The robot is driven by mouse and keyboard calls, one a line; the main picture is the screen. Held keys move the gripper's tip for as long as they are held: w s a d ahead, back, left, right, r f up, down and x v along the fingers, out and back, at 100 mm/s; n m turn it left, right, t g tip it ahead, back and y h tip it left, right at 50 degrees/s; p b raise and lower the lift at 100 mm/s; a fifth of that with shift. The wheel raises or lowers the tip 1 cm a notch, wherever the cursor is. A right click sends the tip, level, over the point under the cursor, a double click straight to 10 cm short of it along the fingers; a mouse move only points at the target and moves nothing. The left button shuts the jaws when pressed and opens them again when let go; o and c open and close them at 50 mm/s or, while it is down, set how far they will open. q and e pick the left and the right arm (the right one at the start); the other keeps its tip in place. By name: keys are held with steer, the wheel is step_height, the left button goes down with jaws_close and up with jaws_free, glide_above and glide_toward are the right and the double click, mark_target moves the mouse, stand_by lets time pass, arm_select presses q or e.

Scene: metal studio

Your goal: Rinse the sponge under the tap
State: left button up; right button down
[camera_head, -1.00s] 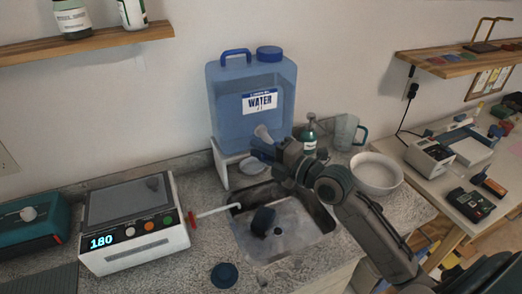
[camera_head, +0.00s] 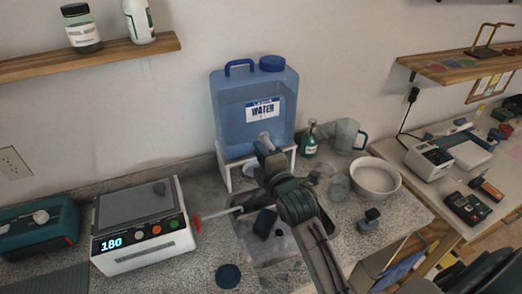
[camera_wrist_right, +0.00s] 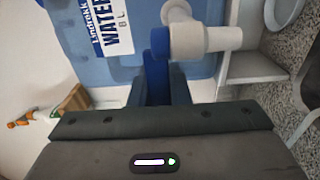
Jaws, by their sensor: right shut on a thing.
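A blue water jug (camera_head: 246,110) stands on a white stand behind the sink, with a pale tap (camera_head: 265,137) at its lower front. My right gripper (camera_head: 262,147) is at this tap. In the right wrist view, its jaws (camera_wrist_right: 158,88) are shut on the tap's blue lever (camera_wrist_right: 159,44), beside the white tap body (camera_wrist_right: 203,40). A dark blue block, apparently the sponge (camera_head: 265,222), lies in the sink (camera_head: 245,236) below, partly beside my arm. I cannot tell whether water is running. My left gripper is not in view.
A white bowl (camera_head: 375,178), a pitcher (camera_head: 348,136) and a green bottle (camera_head: 310,143) stand to the right. A round dark lid (camera_head: 228,276) lies in front.

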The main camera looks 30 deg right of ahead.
steer(key=shift+h, duration=0.3)
steer(key=c, duration=1.4)
jaws_free()
steer(key=shift+w, duration=0.1)
steer(key=shift+o, duration=0.2)
steer(key=s+b, duration=0.3)
steer(key=s, duration=0.7)
steer(key=shift+s+a, duration=0.4)
steer(key=shift+f, duration=0.1)
